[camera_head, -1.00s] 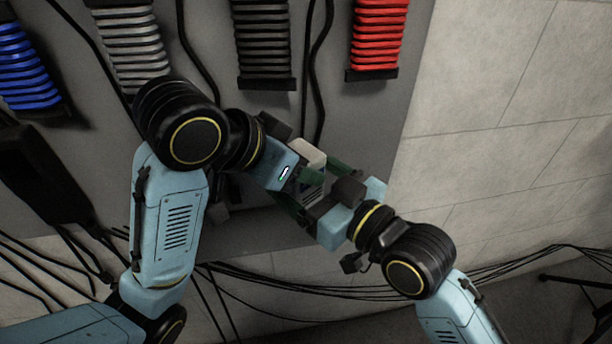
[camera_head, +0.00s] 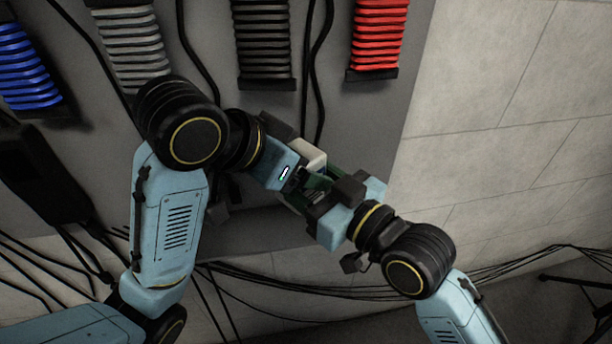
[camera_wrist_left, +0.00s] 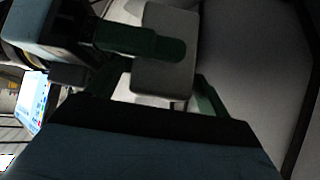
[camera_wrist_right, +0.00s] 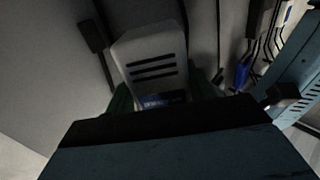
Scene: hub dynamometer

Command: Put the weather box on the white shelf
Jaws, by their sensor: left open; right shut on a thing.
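The weather box is a small pale grey box (camera_head: 310,155) with dark slots on one face, held up between my two grippers in front of the grey panel. My right gripper (camera_head: 319,182) is shut on it, and the right wrist view shows the slotted box (camera_wrist_right: 150,58) between its green fingers. My left gripper (camera_wrist_left: 160,88) is open around the box, with its green fingers apart on either side in the left wrist view. A green finger of the right gripper crosses the box (camera_wrist_left: 165,75) there. In the head view the grippers hide much of the box. I cannot make out a white shelf.
Blue (camera_head: 27,65), grey (camera_head: 133,50), black (camera_head: 263,45) and red (camera_head: 378,35) ribbed bundles hang on the grey panel (camera_head: 390,115). Black cables run along the wall below. The pale wall (camera_head: 510,130) at right is clear.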

